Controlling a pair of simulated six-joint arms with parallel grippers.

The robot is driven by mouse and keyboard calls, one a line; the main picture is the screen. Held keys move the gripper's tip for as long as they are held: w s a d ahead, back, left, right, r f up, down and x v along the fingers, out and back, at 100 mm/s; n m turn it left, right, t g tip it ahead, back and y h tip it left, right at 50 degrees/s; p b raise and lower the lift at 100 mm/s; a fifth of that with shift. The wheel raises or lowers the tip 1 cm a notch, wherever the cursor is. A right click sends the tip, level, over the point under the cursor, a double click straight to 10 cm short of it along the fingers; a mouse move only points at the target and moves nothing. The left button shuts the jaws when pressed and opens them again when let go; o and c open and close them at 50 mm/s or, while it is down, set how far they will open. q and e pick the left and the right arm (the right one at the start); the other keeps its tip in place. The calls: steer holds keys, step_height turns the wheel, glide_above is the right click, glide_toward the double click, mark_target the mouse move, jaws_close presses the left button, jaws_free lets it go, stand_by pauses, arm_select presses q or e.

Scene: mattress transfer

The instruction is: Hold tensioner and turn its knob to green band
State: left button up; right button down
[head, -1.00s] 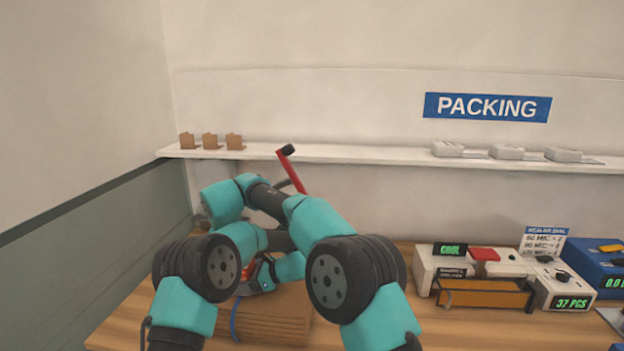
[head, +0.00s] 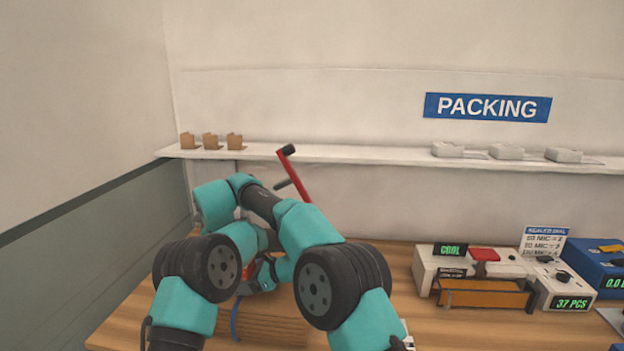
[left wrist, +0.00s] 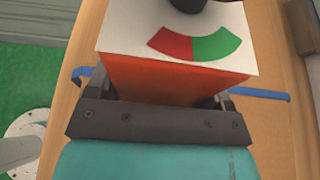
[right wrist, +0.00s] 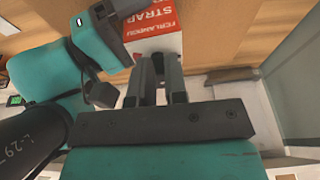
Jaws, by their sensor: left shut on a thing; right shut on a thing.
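The tensioner is an orange-red block (left wrist: 165,80) with a white top plate (left wrist: 125,25) carrying a red and green dial band. The dark knob (left wrist: 188,4) shows only at the top edge of the left wrist view; I cannot tell where it points. My left gripper (left wrist: 165,105) is shut on the tensioner's body. My right gripper (right wrist: 157,62) is shut on the knob, at the tensioner's printed white and red label (right wrist: 155,30); its fingers hide the knob there. In the head view, my arms mostly cover the tensioner (head: 248,268).
A cardboard stack (head: 275,328) with a blue strap (head: 236,320) lies under my arms. A red lever (head: 297,182) with a black end rises behind them. The sealer (head: 475,258) and a counter reading 37 PCS (head: 560,288) stand at right.

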steer(key=shift+f, duration=0.6)
steer(key=shift+s+a, duration=0.2)
steer(key=shift+s, duration=0.1)
steer(key=shift+r, duration=0.1)
steer(key=w+v, duration=0.1)
steer(key=v, duration=0.5)
steer(key=shift+w+r, duration=0.3)
steer(key=shift+r, duration=0.05)
steer(key=shift+d, duration=0.15)
steer(key=d, duration=0.1)
steer(key=d+r, duration=0.1)
steer(key=shift+w+d+h, duration=0.15)
steer(key=shift+d+h, duration=0.1)
steer(key=shift+h, duration=0.05)
